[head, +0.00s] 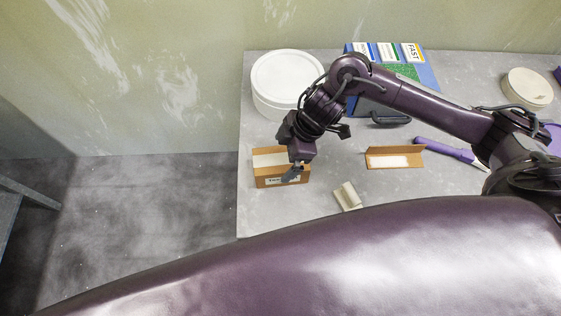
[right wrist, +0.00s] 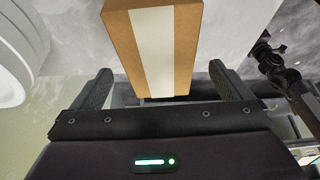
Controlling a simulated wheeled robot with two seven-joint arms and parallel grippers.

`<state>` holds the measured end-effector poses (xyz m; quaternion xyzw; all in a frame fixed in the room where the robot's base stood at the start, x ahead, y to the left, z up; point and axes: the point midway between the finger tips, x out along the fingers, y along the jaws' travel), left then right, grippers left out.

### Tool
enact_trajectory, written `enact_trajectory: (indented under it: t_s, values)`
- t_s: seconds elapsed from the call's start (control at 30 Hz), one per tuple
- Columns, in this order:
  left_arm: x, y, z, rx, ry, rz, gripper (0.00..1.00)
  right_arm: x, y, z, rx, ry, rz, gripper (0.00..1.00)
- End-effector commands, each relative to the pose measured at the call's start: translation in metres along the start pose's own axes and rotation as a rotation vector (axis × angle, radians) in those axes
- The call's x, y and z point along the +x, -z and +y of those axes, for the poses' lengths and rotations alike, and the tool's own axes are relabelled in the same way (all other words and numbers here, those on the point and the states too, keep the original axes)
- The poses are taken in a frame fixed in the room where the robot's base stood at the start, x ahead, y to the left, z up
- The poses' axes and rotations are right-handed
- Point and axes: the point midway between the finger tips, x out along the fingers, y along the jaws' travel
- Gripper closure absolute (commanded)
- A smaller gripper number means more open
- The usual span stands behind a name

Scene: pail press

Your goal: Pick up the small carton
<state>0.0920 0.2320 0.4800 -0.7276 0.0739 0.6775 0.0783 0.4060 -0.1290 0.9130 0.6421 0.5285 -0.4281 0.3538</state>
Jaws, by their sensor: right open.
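The small carton (head: 268,180) is a brown box with a pale strip along its top, standing near the left edge of the table. My right gripper (head: 296,173) is at the carton's right end in the head view and hides part of it. In the right wrist view the carton (right wrist: 182,50) lies between and beyond the two open fingers of the right gripper (right wrist: 161,88). Gaps show between the fingers and the carton's sides.
A white round pail (head: 285,80) stands behind the carton. A cream block (head: 347,196), an open brown box piece (head: 394,160) and a purple-handled tool (head: 445,149) lie to the right.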

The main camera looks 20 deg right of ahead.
Motion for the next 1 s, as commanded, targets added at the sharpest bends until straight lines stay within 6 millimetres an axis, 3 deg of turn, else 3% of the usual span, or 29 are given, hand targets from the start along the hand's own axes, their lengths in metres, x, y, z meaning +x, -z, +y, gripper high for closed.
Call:
enact_trajectory:
  t_s: [0.23,0.37,1.0]
  values:
    - [-0.006,0.02,-0.003,0.0,0.003,0.03,0.54,0.03,-0.002,-0.001,0.002,0.002,-0.001,0.02]
    - [-0.006,0.026,-0.004,-0.001,0.004,0.039,0.54,0.032,-0.002,-0.001,0.0,0.0,-0.001,0.02]
    - [-0.007,0.014,-0.002,-0.001,0.002,0.02,0.54,0.036,-0.004,-0.001,0.001,0.001,-0.001,0.02]
